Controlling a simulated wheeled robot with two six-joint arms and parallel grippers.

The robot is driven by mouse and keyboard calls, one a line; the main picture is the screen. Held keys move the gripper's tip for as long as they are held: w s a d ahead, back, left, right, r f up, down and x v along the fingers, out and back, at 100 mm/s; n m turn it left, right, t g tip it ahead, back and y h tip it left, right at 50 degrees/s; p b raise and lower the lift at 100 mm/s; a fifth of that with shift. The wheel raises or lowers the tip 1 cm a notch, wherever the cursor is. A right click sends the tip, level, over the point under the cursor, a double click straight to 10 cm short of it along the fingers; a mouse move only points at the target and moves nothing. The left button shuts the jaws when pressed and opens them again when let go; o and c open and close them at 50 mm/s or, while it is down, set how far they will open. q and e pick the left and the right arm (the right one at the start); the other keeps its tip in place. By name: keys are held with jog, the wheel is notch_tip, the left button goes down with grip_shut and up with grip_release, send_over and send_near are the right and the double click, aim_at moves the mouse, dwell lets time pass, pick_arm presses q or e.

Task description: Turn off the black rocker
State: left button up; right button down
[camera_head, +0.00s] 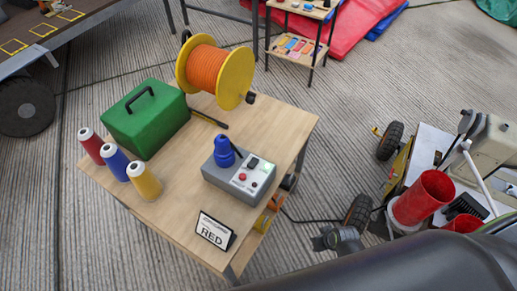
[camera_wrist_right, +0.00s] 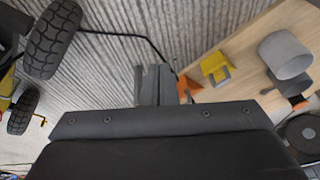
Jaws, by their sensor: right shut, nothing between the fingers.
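A grey control box (camera_head: 238,180) stands on the wooden table, with a blue domed part (camera_head: 224,150) on top. Its pale panel carries a small black rocker (camera_head: 253,162) and a red button (camera_head: 242,177). Which way the rocker is tipped is too small to tell. My right arm crosses the lower right of the head view, beyond the table's edge and well apart from the box. My right gripper (camera_wrist_right: 155,85) shows in the right wrist view, shut and empty; the box and rocker cannot be made out there. My left gripper is out of view.
A wheeled cart with a red bucket (camera_head: 424,197) stands right of the table. A cable runs across the floor between them.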

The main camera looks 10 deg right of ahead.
jog(key=w+a+r+n+t+y+p, duration=0.1)
jog(key=w+a+r+n+y+p, duration=0.15)
jog(key=w+r, duration=0.6)
jog(key=w+a+r+n+t+y+p, duration=0.1)
jog(key=w+a+r+p, duration=0.25)
jog(key=r, duration=0.95)
jog(key=w+a+r+n+y+p, duration=0.1)
jog(key=w+a+r+n, duration=0.1)
jog(key=r, duration=0.7)
jog(key=w+a+r+n+y+p, duration=0.1)
jog(key=a+r+n+y+p, duration=0.1)
jog(key=r, duration=0.7)
jog(key=shift+w+a+r, duration=0.15)
jog(key=shift+w+a, duration=0.25)
jog(key=shift+a, duration=0.25)
jog(key=shift+n, duration=0.25)
send_over(249, 162)
jog(key=s+d, duration=0.2)
jog(key=d, duration=0.1)
jog(key=f, duration=0.6)
jog(key=shift+w+a+f+p, duration=0.1)
jog(key=shift+w+f+p, duration=0.2)
jog(key=shift+f, duration=0.1)
jog(key=f, duration=0.3)
jog(key=shift+s+a+f, duration=0.1)
jog(key=shift+s+a, duration=0.05)
jog(key=shift+a, duration=0.05)
jog(key=shift+f, duration=0.5)
